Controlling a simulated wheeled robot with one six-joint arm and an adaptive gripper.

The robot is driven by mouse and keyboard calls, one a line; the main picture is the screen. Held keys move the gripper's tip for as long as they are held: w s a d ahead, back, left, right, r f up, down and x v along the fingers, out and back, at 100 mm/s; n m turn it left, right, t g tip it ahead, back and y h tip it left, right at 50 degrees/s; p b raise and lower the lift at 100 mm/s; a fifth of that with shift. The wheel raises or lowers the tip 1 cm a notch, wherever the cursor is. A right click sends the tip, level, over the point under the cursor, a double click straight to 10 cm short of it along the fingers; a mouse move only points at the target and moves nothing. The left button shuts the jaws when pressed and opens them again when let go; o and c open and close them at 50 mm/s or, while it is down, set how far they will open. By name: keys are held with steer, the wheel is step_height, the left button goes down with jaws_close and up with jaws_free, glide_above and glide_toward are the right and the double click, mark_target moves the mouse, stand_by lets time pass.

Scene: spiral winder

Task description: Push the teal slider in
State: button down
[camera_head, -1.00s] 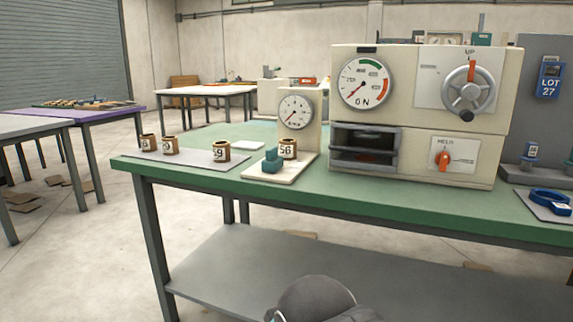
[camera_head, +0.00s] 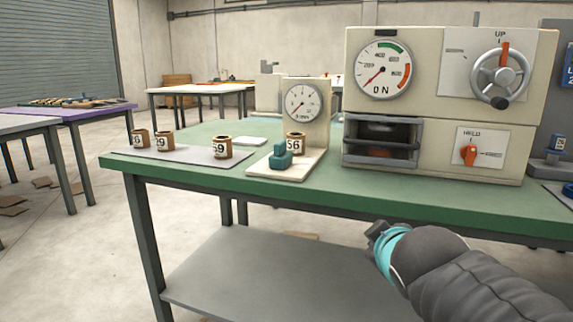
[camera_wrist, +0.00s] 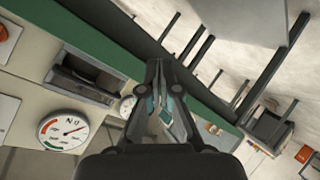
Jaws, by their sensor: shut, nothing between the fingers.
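The teal slider (camera_head: 281,156) is a small stepped block on the cream base (camera_head: 262,172) of the small gauge stand (camera_head: 317,133). It sits in front and to the left of the brown ring marked 56 (camera_head: 296,143). In the head view my arm is low at the right, with my gripper (camera_head: 376,231) in front of the green bench edge, apart from the slider. Its fingertips are hard to make out there.
Several brown numbered rings, one marked 59 (camera_head: 222,148), stand on a grey mat (camera_head: 185,152) at the left. A large cream machine (camera_head: 420,150) with a dial, red knob and crank wheel stands right of the stand. The bench front (camera_head: 300,195) has a green edge.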

mark_target(272, 159)
steer(key=w+a+r+n+t+y+b, duration=0.2)
steer(key=w+a+r+n+y, duration=0.25)
steer(key=a+n, duration=0.35)
steer(key=w+a+r+n+t+y+b, duration=0.2)
steer(key=w+a+r+n+y, duration=0.3)
steer(key=a+n, duration=0.3)
steer(key=shift+h, duration=0.35)
steer(key=w, duration=0.4)
steer(key=w+a, duration=0.1)
steer(key=w, duration=0.3)
steer(key=w+a, duration=0.1)
steer(key=w, duration=0.2)
steer(key=shift+w+a+r+b, duration=0.25)
steer(key=shift+w+r+b, duration=0.1)
steer(key=shift+w+b, duration=0.05)
steer(key=shift+w+d, duration=0.2)
steer(key=shift+w, duration=0.3)
steer(key=shift+a, duration=0.1)
